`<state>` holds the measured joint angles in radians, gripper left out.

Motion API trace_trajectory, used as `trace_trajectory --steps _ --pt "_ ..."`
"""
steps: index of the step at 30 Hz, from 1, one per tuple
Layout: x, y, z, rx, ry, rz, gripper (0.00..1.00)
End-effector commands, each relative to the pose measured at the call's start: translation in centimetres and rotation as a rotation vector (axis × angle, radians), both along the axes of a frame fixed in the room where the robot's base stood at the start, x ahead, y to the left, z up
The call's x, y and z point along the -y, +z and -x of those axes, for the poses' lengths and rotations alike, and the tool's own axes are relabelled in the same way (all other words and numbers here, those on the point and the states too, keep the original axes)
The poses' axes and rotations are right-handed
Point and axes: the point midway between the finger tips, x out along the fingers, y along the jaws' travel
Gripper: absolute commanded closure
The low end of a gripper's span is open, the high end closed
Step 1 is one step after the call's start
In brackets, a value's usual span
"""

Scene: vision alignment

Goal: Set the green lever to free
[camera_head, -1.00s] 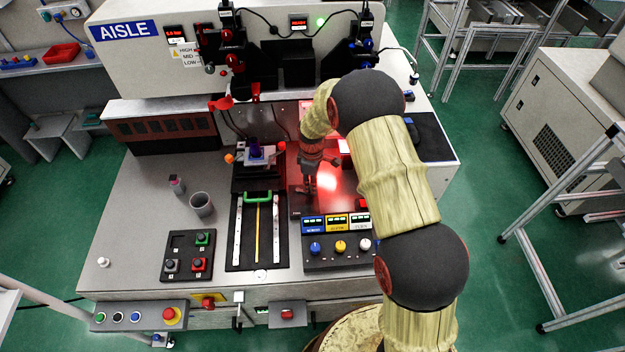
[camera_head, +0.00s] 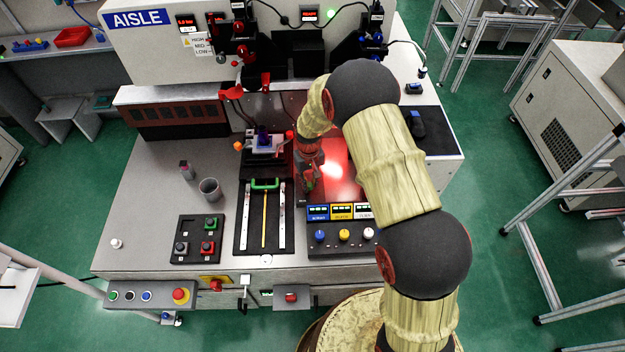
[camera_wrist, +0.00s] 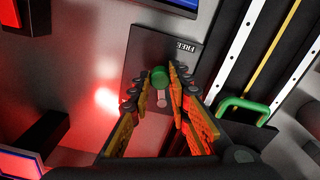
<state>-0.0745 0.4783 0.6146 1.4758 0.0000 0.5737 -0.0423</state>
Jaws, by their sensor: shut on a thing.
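The green lever (camera_wrist: 160,77) has a round green knob and stands on a grey plate (camera_wrist: 147,45) in the wrist view. The plate carries a printed "FREE" label (camera_wrist: 187,47), just beyond the knob and a little to the right. My gripper (camera_wrist: 158,83) has its two orange-and-black fingers on either side of the knob, shut on it. A pale slot or stem shows just below the knob, between the fingers. In the head view my gripper (camera_head: 309,178) is low over the red-lit panel, and the lever there is mostly hidden.
A green handle (camera_head: 265,184) with white rails lies left of my gripper; it also shows in the wrist view (camera_wrist: 243,108). A box with blue, yellow and white knobs (camera_head: 343,242) stands in front. A grey cup (camera_head: 209,188) and button box (camera_head: 199,240) are farther left.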

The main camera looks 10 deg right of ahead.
Motion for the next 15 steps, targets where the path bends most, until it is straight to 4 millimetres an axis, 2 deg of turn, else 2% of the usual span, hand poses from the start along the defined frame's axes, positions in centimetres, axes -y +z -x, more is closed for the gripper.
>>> trace_trajectory --steps 6,15 --pt "-0.61 0.08 -0.06 0.003 -0.107 0.000 1.00" --pt "-0.92 0.06 -0.09 0.003 -0.167 0.000 1.00"
